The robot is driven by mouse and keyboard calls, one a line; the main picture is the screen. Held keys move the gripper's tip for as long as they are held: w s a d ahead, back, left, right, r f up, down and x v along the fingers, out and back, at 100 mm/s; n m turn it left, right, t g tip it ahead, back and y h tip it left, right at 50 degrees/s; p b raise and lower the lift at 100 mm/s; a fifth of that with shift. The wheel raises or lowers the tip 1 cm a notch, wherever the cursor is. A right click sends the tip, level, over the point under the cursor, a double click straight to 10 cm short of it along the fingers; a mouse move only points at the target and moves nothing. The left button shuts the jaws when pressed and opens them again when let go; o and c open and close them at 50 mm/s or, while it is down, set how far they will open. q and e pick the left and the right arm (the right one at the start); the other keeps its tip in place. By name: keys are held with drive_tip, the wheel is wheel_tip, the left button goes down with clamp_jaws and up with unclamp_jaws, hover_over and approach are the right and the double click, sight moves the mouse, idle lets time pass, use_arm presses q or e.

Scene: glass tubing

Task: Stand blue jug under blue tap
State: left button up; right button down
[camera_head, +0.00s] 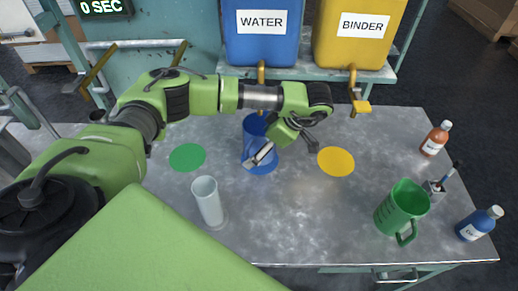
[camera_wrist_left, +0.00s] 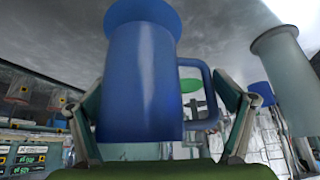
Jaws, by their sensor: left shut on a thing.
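The blue jug (camera_head: 252,127) stands upright on or just above the blue disc (camera_head: 265,168), below the brass tap (camera_head: 261,73) of the blue WATER tank (camera_head: 262,35). I cannot tell whether its base touches the table. My left gripper (camera_head: 286,150) is at the jug's right side and partly hides it. The left wrist view, which looks upside down, shows the jug (camera_wrist_left: 143,80) large between the fingers, with its handle to the right. The gripper is shut on the jug. My right gripper is not seen.
A yellow BINDER tank (camera_head: 360,30) has its own tap over a yellow disc (camera_head: 336,161). A green disc (camera_head: 187,157) and a pale cylinder (camera_head: 208,201) are left. A green jug (camera_head: 402,207), an orange bottle (camera_head: 436,138) and a blue bottle (camera_head: 479,223) stand right. The front middle is clear.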

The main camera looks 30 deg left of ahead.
use_arm(q)
wheel_tip(320, 180, down, 2)
drive_tip(key=shift+f+p, duration=0.15)
drive_tip(key=shift+p, duration=0.3)
drive_tip(key=shift+f, duration=0.45)
drive_tip(key=o, duration=1)
drive_tip(key=shift+c, duration=0.2)
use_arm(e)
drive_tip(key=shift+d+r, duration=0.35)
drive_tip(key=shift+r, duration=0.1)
